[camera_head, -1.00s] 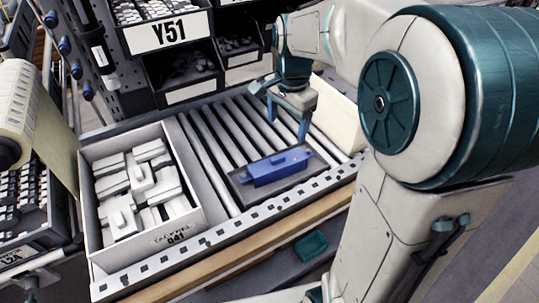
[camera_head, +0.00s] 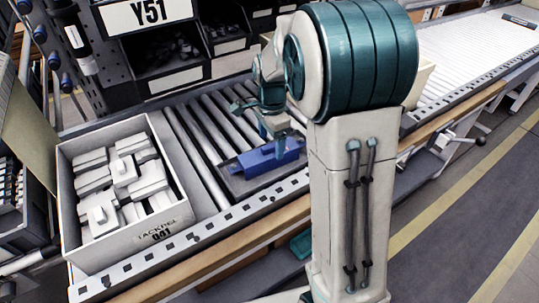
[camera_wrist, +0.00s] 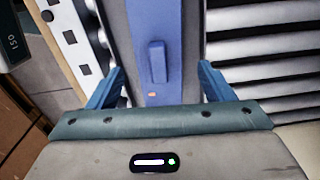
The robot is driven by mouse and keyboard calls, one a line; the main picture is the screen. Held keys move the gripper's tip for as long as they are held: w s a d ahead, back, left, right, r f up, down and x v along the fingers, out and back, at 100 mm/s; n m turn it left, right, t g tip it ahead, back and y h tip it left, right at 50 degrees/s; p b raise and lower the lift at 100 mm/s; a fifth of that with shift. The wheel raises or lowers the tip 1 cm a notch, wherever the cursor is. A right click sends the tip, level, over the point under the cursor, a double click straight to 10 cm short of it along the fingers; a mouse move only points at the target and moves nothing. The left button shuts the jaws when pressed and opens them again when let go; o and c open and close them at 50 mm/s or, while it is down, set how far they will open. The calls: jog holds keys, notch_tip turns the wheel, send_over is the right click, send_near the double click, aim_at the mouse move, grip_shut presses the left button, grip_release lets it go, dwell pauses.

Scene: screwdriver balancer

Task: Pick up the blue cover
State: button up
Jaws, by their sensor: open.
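The blue cover (camera_head: 262,160) lies on a dark flat tray (camera_head: 234,184) on the roller conveyor. It has a raised rib along its middle, which shows in the wrist view (camera_wrist: 159,62). My gripper (camera_head: 275,136) is over the cover, pointing down. In the wrist view, its two blue fingers (camera_wrist: 160,88) are apart, one on each side of the cover. I cannot tell whether they touch it. My arm hides part of the cover's right side in the head view.
A white box (camera_head: 72,237) with several white parts stands left of the tray on the conveyor. Bare rollers (camera_head: 196,128) lie between them. A shelf with dark bins (camera_head: 170,55) stands behind. A perforated metal rail (camera_head: 200,232) runs along the front edge.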

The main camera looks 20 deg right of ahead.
aim_at(271, 145)
notch_tip(271, 145, down, 5)
jog(key=shift+s+a+r+b, duration=0.1)
jog(key=shift+b, duration=0.2)
jog(key=c, duration=1.2)
